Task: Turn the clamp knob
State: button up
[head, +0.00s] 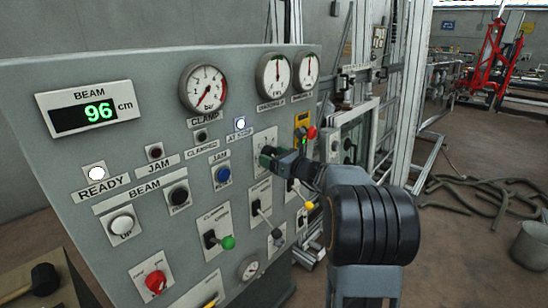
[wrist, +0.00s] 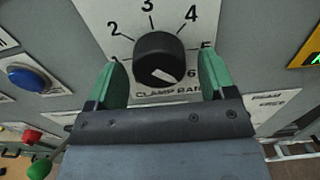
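The clamp knob (wrist: 160,57) is a round black dial on a white plate (wrist: 118,18) marked with numbers, 2 to 6 readable, and "CLAMP BAR" below. A pale mark on the knob's face lies low, slanting toward the 6 side. My gripper (wrist: 162,66) is open, with one green finger on each side of the knob. Gaps show between the fingers and the knob in the wrist view. In the head view, my gripper (head: 268,156) is at the dial plate (head: 264,137) and hides the knob. The clamp gauge (head: 204,88) needle points to the lower left.
A blue button (wrist: 27,78) is left of the dial plate; a green-tipped lever (wrist: 40,169) is lower left. The grey panel (head: 60,155) carries lamps, switches and a display reading 96 cm (head: 88,112). A yellow-tipped lever (head: 309,205) is close below my wrist.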

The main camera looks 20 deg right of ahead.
jog(key=c, duration=0.9)
jog(key=shift+o, duration=0.2)
jog(key=shift+f+n+b, duration=0.1)
jog(key=shift+n+b, duration=0.2)
jog(key=shift+b, duration=0.2)
